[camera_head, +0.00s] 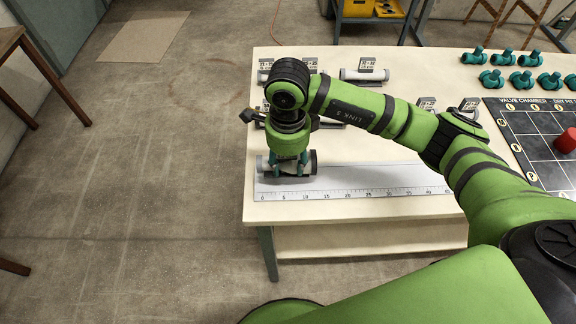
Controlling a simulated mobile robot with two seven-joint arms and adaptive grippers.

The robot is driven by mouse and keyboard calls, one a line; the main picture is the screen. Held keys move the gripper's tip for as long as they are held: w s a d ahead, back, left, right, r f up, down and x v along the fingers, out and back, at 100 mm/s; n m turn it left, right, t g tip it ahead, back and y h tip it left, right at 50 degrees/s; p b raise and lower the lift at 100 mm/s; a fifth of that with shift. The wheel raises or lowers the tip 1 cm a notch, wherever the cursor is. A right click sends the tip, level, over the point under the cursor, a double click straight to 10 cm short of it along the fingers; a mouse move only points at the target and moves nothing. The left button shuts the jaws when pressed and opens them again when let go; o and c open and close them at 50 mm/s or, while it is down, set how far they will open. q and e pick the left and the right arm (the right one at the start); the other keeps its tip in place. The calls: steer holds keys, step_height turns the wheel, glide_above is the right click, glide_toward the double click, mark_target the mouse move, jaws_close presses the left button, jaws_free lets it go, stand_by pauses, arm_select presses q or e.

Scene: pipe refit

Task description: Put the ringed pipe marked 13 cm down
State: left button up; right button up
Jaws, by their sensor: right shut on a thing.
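My right gripper (290,170) points down at the left end of the measuring board (370,181). It is shut on a short pipe (262,164), taken as the ringed pipe, which lies crosswise between its fingers. The pipe's pale left end and a dark band at its right end show on either side of the gripper; its middle is hidden. The pipe is at or just above the board, over the low end of the scale; I cannot tell if it touches. No 13 cm mark on it is readable. My left gripper is not in view.
Other pipes with tags, such as one grey pipe (364,75), lie along the table's back. Several teal fittings (491,80) stand at the back right. A dark grid board (540,150) holds a red piece (566,141). The measuring board's right part is clear.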

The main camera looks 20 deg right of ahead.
mark_target(288, 172)
step_height(288, 172, down, 3)
steer(key=shift+f+p, duration=0.2)
steer(key=shift+p, duration=0.3)
steer(key=shift+f, duration=0.2)
steer(key=shift+f+b, duration=0.2)
steer(key=shift+b, duration=0.1)
steer(key=o, duration=1.2)
steer(key=shift+r, duration=0.1)
